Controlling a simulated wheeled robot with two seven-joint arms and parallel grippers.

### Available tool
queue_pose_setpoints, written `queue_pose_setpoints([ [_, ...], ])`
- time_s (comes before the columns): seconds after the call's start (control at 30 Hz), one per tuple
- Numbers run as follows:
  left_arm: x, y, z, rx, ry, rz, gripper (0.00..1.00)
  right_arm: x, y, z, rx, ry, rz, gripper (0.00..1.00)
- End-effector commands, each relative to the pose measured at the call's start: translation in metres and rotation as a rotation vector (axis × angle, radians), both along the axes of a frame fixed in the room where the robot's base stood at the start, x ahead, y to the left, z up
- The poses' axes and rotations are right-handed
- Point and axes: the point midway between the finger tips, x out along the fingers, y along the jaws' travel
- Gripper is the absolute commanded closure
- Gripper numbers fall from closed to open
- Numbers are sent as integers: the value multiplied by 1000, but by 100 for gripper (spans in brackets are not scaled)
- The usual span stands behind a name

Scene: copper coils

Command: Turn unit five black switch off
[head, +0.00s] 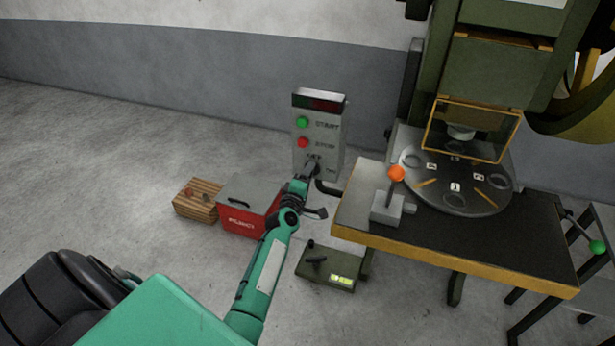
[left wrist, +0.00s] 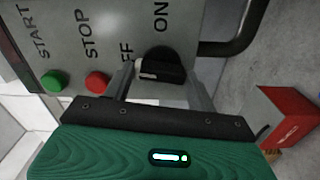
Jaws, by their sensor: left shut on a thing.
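The grey control box (head: 330,150) stands by the wall in the head view, with a green START button (head: 303,122) and a red STOP button (head: 303,142). The black switch (left wrist: 165,63) is below them on the panel. My left gripper (head: 313,166) is at the switch, and in the left wrist view its two fingers are on either side of the knob, shut on it. A pale mark shows on the knob's left part. ON is readable above the knob; a finger partly covers the OFF label (left wrist: 127,52). My right gripper is out of view.
A red toolbox (head: 243,221) and a wooden crate (head: 190,207) lie left of the box. A press table (head: 450,243) with an orange-knobbed lever (head: 396,174) stands right. A small dark green device (head: 328,270) sits on the floor. A black conduit (left wrist: 235,40) runs beside the panel.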

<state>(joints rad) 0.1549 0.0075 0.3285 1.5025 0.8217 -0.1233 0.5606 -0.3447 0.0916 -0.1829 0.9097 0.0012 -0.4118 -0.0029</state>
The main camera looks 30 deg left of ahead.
Motion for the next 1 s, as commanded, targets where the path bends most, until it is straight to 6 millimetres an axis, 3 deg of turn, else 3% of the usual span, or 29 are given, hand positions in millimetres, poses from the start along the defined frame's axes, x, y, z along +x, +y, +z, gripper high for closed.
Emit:
queue_pose_setpoints([
  [0.33, 0, 0, -1, -139, -30, 0, 66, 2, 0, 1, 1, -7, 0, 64],
  [0.87, 0, 0, -1, -163, -36, 0, 66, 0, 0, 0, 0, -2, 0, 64],
  [0.9, 0, 0, -2, -163, -36, 0, 41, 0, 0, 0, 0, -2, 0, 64],
  [1.0, 0, 0, -1, -163, -37, 0, 21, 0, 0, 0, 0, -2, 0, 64],
])
